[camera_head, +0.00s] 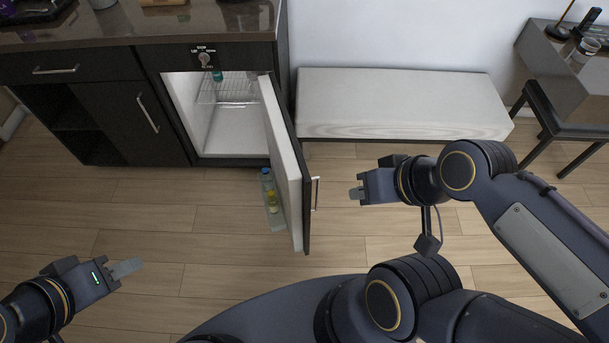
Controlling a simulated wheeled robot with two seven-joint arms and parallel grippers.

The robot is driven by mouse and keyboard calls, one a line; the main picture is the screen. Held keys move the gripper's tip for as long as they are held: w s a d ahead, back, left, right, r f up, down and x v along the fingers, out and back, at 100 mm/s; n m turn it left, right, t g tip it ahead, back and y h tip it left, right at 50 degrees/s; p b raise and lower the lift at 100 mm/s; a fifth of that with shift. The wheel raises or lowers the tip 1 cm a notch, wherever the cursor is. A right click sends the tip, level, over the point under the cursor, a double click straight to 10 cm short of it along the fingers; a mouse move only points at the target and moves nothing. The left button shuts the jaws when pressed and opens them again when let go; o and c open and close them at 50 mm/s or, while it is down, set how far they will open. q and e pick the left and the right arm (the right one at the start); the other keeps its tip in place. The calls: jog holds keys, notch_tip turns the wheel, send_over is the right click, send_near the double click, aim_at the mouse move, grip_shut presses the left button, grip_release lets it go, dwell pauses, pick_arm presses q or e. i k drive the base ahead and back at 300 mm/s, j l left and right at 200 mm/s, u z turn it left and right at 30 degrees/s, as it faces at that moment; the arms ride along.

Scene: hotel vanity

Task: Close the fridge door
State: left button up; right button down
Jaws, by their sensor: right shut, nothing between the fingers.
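The fridge (235,130) is built into the dark cabinet, and its lit white inside with a wire shelf shows. Its door (292,175) stands wide open, hinged on the right and swung out toward me. The door's inner rack holds bottles (269,190). A handle (316,193) is on the door's dark outer face. My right gripper (356,194) is shut and empty, to the right of the handle and apart from it. My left gripper (127,268) is at the lower left over the floor, away from the door; its fingers look close together, but their gap is unclear.
A pale cushioned bench (400,100) stands against the wall right of the fridge. A desk (570,60) and a dark chair (570,115) are at the upper right. A countertop (130,28) runs above the cabinets. The wooden floor (180,215) left of the door is clear.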

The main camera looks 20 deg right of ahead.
aim_at(293, 181)
jog(key=k+l+u, duration=0.1)
jog(key=l, duration=0.35)
jog(key=k+l+u, duration=0.1)
jog(key=l, duration=0.35)
jog(key=k+l, duration=0.1)
jog(key=l, duration=0.3)
jog(key=k+l+u, duration=0.15)
jog(key=l, duration=0.3)
jog(key=i+l+u, duration=0.2)
jog(key=l, duration=0.2)
jog(key=i+l+u, duration=0.25)
jog(key=i+l+z, duration=0.1)
jog(key=z, duration=0.65)
